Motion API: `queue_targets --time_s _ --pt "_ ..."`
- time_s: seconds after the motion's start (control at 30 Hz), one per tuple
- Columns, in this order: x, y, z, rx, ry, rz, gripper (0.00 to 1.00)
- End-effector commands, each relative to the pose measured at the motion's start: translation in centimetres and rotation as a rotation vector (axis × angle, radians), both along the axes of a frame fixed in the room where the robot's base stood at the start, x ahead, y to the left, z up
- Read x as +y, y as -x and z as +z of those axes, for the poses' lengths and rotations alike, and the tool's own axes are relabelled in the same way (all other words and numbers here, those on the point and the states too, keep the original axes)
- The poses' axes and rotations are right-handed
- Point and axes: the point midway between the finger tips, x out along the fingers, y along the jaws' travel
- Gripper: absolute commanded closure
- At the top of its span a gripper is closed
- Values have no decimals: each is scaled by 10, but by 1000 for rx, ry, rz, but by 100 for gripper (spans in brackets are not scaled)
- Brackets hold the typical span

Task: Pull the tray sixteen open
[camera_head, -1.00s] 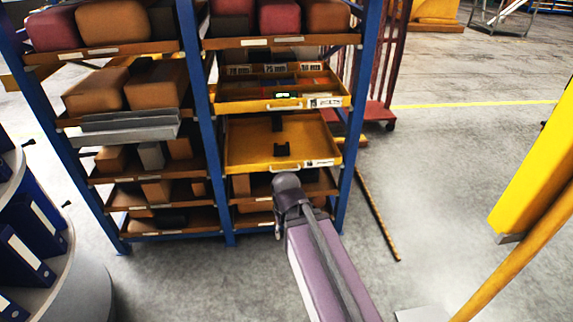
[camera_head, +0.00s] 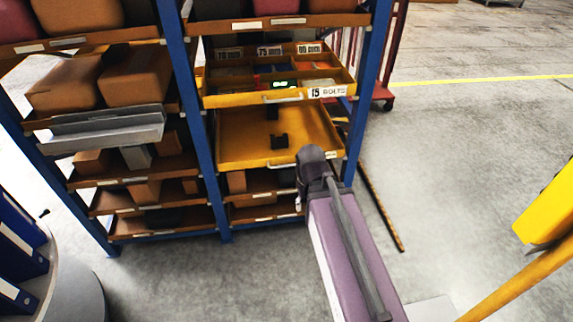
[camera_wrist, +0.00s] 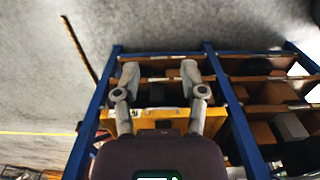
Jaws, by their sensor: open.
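A shallow yellow tray (camera_head: 240,150) sits in the rack directly below the tray labelled "15 BOLTS" (camera_head: 235,101); I take it for tray sixteen. Its inside shows, with small dark pieces (camera_head: 279,142) in it. Its front has a pale handle (camera_head: 288,163), and its label is mostly hidden behind my arm, so I cannot read it. In the wrist view its yellow front (camera_wrist: 160,113) appears upside down. My gripper (camera_wrist: 159,78) is open, its two fingers spread in front of the rack. No contact with the handle can be made out.
The blue-posted rack (camera_head: 192,130) holds brown blocks on other shelves. A grey tray (camera_head: 105,130) juts from the left bay. Binders on a round grey stand (camera_head: 65,280) are at lower left. A yellow post (camera_head: 545,210) stands at right.

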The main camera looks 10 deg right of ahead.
Motion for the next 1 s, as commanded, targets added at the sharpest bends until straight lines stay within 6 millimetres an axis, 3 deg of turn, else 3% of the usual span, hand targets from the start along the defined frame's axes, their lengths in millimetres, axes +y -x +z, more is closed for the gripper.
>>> queue_targets --time_s 0.57,0.77,1.0 --pt "-1 -4 -8 -5 15 1 46" --pt "-10 -18 -30 -22 78 2 46" --pt "-22 -48 -71 -64 214 16 46"
